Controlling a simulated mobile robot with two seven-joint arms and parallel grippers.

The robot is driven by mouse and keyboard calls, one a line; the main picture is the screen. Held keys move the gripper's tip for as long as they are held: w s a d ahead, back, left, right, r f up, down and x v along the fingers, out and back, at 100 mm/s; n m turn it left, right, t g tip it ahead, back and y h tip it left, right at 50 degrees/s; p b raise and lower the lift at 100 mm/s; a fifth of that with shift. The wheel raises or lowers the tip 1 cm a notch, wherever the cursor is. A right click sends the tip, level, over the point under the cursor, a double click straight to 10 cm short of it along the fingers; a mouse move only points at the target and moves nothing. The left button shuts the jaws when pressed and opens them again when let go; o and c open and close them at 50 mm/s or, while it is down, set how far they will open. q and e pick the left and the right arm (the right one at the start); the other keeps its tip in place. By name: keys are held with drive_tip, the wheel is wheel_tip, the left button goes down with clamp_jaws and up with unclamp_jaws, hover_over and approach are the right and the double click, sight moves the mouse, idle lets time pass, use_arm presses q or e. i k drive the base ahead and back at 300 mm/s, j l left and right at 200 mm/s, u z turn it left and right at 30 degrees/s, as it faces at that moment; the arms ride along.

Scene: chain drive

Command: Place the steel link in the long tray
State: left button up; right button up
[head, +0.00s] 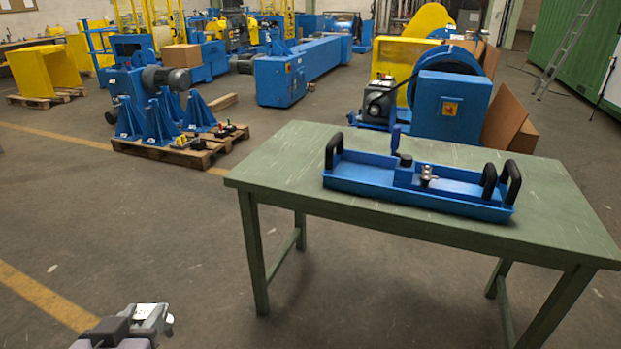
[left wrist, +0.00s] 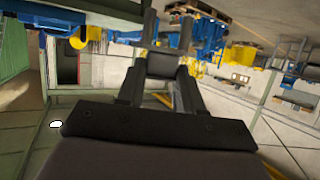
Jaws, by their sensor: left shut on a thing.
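The long tray (head: 470,207) is blue, with black upright handles, and stands on the green table. A small silvery metal piece (head: 427,176) with rounded knobs sits at its middle; it looks like a steel link, but it is too small to be sure. My left gripper (head: 165,321) is low at the bottom left of the head view, off the table and well away from the tray. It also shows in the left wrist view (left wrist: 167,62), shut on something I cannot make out. My right gripper is not in view.
The green table (head: 290,170) has a clear left half. A black knob (head: 405,160) and a blue upright piece (head: 395,138) are at the tray's middle. Open floor lies left of the table. A pallet (head: 170,152) with blue stands and blue machines are behind.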

sight(374, 189)
drive_tip(key=i+l+z, duration=0.1)
drive_tip(key=z, duration=0.3)
drive_tip(key=i+l+z, duration=0.1)
drive_tip(key=z, duration=0.3)
drive_tip(key=i+l, duration=0.1)
drive_tip(key=i, duration=0.4)
drive_tip(key=i+l, duration=0.1)
drive_tip(key=i, duration=0.35)
